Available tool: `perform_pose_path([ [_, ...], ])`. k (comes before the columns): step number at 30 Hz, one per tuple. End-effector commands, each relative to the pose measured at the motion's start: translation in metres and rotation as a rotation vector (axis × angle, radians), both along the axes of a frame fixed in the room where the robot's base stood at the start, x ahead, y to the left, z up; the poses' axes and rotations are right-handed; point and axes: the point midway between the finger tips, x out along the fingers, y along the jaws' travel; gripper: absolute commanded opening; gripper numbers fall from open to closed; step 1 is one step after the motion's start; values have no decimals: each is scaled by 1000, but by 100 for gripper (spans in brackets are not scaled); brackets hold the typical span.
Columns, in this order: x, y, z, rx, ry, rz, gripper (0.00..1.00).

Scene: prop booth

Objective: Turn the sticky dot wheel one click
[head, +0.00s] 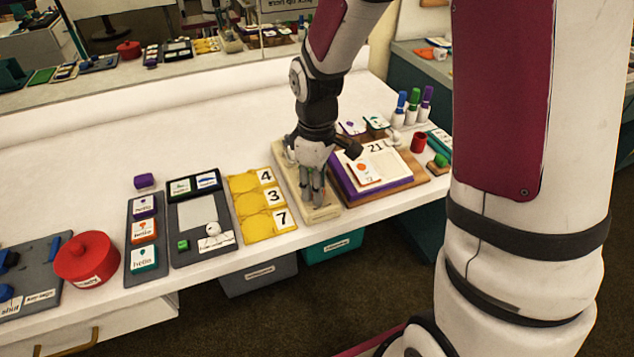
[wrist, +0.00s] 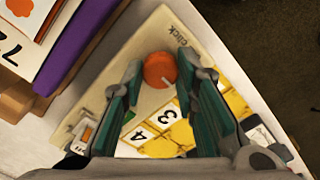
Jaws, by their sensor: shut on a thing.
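The sticky dot wheel is a round orange knob (wrist: 158,68) with a small pale mark, on a cream board (wrist: 172,30) lettered "click". In the head view the cream board (head: 326,214) lies near the table's front edge, and my gripper hides the knob. My gripper (head: 312,196) points down over the board. In the wrist view my gripper (wrist: 161,62) has one dark green finger on each side of the knob and is shut on it.
Yellow number cards (head: 262,203) lie close on the left of the board. A purple-edged stack (head: 372,184) with a calendar page stands close on the right. Several markers (head: 413,106) stand behind it. The table (head: 200,130) is clear at the back left.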

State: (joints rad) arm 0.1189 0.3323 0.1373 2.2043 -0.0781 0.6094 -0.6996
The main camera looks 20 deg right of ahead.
Motion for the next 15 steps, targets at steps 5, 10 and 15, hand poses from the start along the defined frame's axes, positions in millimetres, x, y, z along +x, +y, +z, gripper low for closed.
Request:
perform_pose_path([
  [5, 1, 1, 1, 1, -2, 12, 0],
  [10, 1, 1, 0, 1, -2, 13, 0],
  [15, 1, 1, 0, 1, -2, 12, 36],
])
